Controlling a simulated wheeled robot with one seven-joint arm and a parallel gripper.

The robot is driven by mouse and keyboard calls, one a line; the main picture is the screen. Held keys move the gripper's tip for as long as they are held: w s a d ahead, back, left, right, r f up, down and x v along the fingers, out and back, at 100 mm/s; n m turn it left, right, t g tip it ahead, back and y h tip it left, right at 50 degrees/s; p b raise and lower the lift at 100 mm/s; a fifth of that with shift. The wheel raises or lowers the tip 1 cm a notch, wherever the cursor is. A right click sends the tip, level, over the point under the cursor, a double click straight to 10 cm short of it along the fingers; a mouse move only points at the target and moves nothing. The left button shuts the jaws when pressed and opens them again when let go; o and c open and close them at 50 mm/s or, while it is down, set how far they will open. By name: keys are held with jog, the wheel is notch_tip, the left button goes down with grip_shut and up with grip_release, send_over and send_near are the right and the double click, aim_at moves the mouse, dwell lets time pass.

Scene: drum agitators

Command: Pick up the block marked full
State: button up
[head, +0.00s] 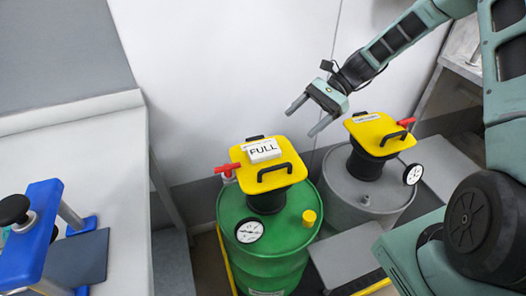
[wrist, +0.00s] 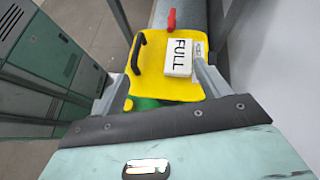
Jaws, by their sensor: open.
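The white block marked FULL (head: 264,150) lies on the yellow top plate (head: 245,172) of the agitator on the green drum (head: 262,235). My gripper (head: 308,118) is open and empty, above and to the right of the block in the head view. In the wrist view the block (wrist: 179,57) lies flat on the yellow plate (wrist: 150,80), beyond the fingertips and nearer the right finger. The gripper (wrist: 160,80) shows its two fingers spread on either side of the plate. No contact with the block shows.
A black handle (head: 272,172) and a red lever (head: 227,170) are on the same plate. A grey drum (head: 355,200) with another yellow plate (head: 378,140) stands to the right, bearing a small white label block (head: 366,118). A white bench with a blue frame (head: 35,230) is at left.

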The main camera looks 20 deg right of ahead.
jog(key=w+d+f+m+t+y, duration=0.2)
jog(key=d+m, duration=0.1)
jog(key=d, duration=0.3)
jog(key=p, duration=0.2)
send_near(266, 149)
jog(key=a, duration=0.3)
jog(key=shift+w+f+m, duration=0.2)
jog(key=shift+m, duration=0.1)
jog(key=shift+f+p+x, duration=0.2)
jog(key=shift+p+x, duration=0.3)
jog(key=shift+x, duration=1.05)
jog(key=shift+f+p+x, duration=0.15)
jog(key=shift+p+x, duration=0.3)
jog(key=shift+x, duration=1.1)
jog(key=shift+s+d, duration=0.15)
jog(key=shift+s, duration=0.05)
jog(key=c, duration=1)
